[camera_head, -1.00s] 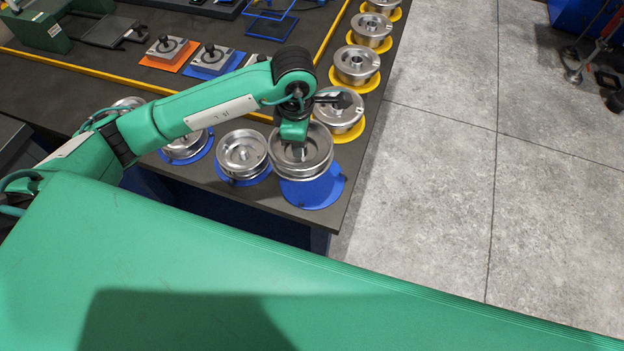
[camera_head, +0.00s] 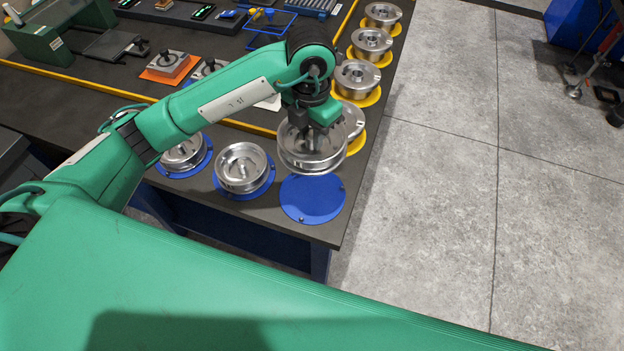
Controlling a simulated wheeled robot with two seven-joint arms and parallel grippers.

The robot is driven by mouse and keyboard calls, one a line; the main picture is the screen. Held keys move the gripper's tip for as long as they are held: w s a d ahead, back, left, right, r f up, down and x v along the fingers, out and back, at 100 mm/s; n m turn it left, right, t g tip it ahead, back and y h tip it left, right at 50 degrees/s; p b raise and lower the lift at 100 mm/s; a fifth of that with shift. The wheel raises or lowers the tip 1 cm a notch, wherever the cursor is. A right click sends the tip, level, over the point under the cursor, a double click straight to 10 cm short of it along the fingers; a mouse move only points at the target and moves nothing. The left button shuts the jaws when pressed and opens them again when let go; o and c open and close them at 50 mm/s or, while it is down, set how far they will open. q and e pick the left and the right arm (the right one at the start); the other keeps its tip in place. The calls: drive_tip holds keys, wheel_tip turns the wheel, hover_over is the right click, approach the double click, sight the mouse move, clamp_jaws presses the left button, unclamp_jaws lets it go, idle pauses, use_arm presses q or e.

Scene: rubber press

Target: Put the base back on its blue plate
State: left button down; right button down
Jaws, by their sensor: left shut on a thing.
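My left gripper (camera_head: 309,134) is shut on a round silver metal base (camera_head: 311,157). The base is held just behind an empty blue plate (camera_head: 312,199), and its front rim comes close to the plate's far edge. The base appears raised above the table; how high I cannot tell. The blue plate lies bare at the table's front right corner, with small dark pins near its rim. The gripper's fingertips are partly hidden inside the base. My right gripper is not in view.
Other metal bases sit on blue plates to the left (camera_head: 242,168) and (camera_head: 184,153). Several more stand on yellow plates along the right edge, such as the one (camera_head: 357,79) behind my gripper; the nearest is partly hidden by the held base. The table's (camera_head: 327,232) front edge is close to the empty plate.

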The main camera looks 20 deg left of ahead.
use_arm(q)
wheel_tip(320, 180, down, 20)
drive_tip(key=p, duration=0.3)
drive_tip(key=shift+r, duration=0.2)
idle(0.3)
drive_tip(key=c, duration=1.2)
unclamp_jaws()
drive_tip(key=shift+f, duration=0.15)
drive_tip(key=shift+o, duration=0.2)
